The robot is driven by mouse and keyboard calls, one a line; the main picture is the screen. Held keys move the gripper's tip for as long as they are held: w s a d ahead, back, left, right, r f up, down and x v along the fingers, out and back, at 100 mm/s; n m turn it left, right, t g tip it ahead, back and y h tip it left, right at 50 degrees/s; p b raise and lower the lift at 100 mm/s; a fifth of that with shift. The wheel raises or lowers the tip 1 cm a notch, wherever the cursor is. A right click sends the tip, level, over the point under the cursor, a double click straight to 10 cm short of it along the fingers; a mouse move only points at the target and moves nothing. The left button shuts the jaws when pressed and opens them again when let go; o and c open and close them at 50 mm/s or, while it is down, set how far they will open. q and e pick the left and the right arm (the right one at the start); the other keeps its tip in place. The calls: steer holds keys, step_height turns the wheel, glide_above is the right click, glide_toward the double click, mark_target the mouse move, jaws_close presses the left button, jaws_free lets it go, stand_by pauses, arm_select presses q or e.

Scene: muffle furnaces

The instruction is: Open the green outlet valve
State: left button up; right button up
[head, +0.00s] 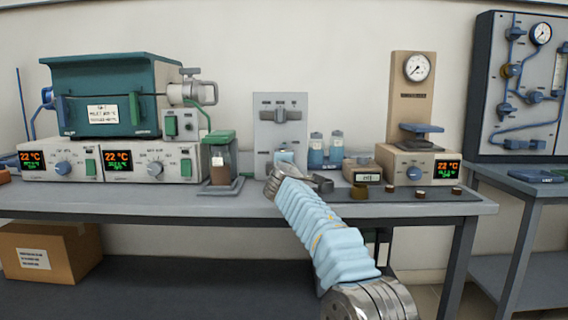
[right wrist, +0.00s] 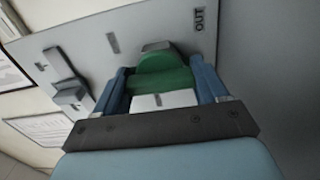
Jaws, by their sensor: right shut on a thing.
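The green outlet valve (right wrist: 165,75) shows in the right wrist view on a pale panel (right wrist: 100,45), near a label reading OUT. My right gripper (right wrist: 160,64) has its two blue fingers on either side of the green handle and is shut on it. In the head view the valve panel (head: 263,128) stands at the back of the bench, with a grey lever (head: 281,114) on its upper part. My right arm's wrist hides the green valve and most of the gripper there. My left gripper is in neither view.
A lidded container (head: 221,160) stands just left of the panel. Blue-capped bottles (head: 316,152) stand close on its right. A green furnace (head: 105,95) is farther left, and a control box with a gauge (head: 417,165) is to the right. A second grey lever (right wrist: 68,88) is beside the valve.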

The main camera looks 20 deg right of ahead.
steer(key=o, duration=1.1)
steer(key=shift+c, duration=0.2)
steer(key=b+v, duration=0.2)
steer(key=v, duration=0.1)
steer(key=b+v, duration=0.1)
steer(key=b, duration=0.1)
steer(key=shift+s+a+f, duration=0.1)
steer(key=shift+s+f, duration=0.1)
steer(key=shift+f, duration=0.2)
steer(key=v, duration=0.5)
steer(key=r+b+v, duration=0.1)
steer(key=v, duration=0.2)
steer(key=shift+s, duration=0.15)
steer(key=shift+s+a+f, duration=0.1)
steer(key=shift+s+a, duration=0.05)
steer(key=shift+s, duration=0.35)
